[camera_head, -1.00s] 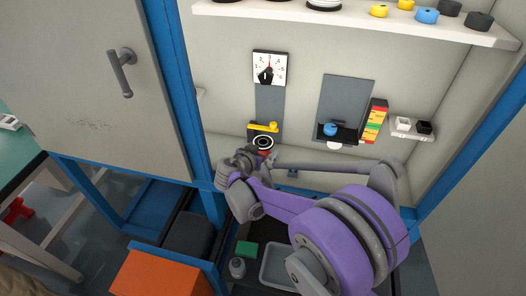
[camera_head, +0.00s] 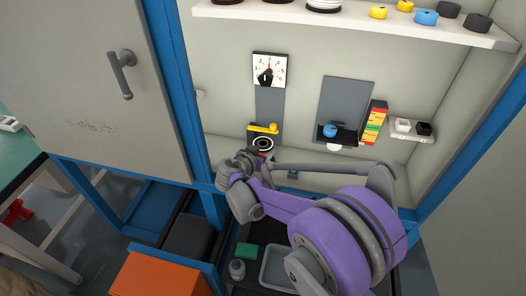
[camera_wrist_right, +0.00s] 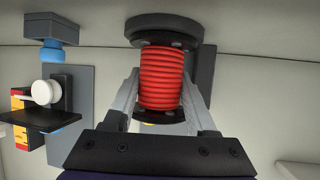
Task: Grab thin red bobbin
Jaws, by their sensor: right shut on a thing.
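The thin red bobbin (camera_wrist_right: 161,78) stands in the middle of the right wrist view, a coil of red cable between two dark end discs. The two grey fingers of my right gripper (camera_wrist_right: 160,98) lie on either side of the coil, shut on it. In the head view, the bobbin's dark end with a white ring (camera_head: 263,143) shows below the dial, just beyond my right gripper (camera_head: 256,159). Its red coil is mostly hidden there by the gripper and wrist. My left gripper is not in view.
A yellow lever (camera_head: 263,128) sits right beside the bobbin, under a white dial (camera_head: 269,69). A shelf (camera_head: 290,14) with bobbins and small pieces runs above.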

